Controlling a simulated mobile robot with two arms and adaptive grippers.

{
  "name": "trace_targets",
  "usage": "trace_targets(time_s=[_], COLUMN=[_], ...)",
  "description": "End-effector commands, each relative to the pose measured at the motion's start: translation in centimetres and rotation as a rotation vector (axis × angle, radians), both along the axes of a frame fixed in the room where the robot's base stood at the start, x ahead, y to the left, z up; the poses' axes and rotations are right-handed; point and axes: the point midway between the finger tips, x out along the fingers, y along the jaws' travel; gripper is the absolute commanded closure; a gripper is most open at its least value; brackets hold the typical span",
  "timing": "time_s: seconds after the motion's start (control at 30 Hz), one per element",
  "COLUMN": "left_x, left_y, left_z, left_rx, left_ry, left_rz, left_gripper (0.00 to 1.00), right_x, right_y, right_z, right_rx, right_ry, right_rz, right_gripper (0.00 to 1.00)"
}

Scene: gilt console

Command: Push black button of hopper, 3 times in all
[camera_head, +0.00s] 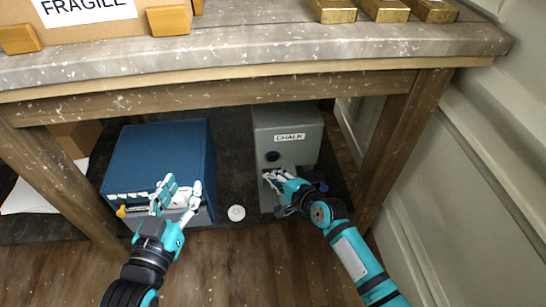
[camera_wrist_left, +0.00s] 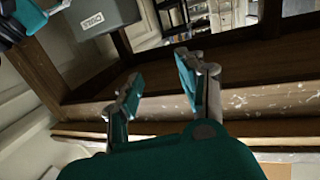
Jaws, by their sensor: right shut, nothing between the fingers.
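The grey hopper (camera_head: 300,124), labelled CHALK, stands on the dark lower shelf under the console. Its black round button (camera_head: 273,156) is on the front face below the label. My right gripper (camera_head: 271,176) is shut and empty, with its fingertips just below the button at the hopper's lower front; whether they touch the hopper I cannot tell. My left gripper (camera_head: 178,191) is open and empty, in front of the blue box. The left wrist view shows its spread fingers (camera_wrist_left: 158,86) and part of the hopper (camera_wrist_left: 104,14) at the top left.
The blue box (camera_head: 160,155) stands left of the hopper. A small white disc (camera_head: 236,213) lies between them near the shelf's front. The console top (camera_head: 250,42) overhangs both. Its right leg (camera_head: 400,145) stands right of my right gripper. Gold bars (camera_head: 383,10) lie on top.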

Motion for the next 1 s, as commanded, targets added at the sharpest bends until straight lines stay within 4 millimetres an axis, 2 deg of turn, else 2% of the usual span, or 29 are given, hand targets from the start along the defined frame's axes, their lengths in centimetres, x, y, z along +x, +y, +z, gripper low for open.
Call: trace_targets(time_s=[0.3,0.5,1.0], left_x=[-0.9,-1.4,-1.4], left_y=[0.7,1.0,1.0], left_z=[-2.9,-4.2,-4.3], left_rx=[0.043,0.059,0.06], left_ry=[0.172,0.241,0.245], left_rz=[0.012,0.016,0.016], left_gripper=[0.6,0.6,0.6], right_x=[-1.2,-1.5,-1.6], right_y=[0.0,0.0,0.0], right_z=[0.1,0.1,0.0], right_rx=[0.001,0.001,0.001], right_ry=[0.002,0.001,0.001], right_rz=[0.0,0.0,0.0], right_gripper=[1.0,1.0,1.0])
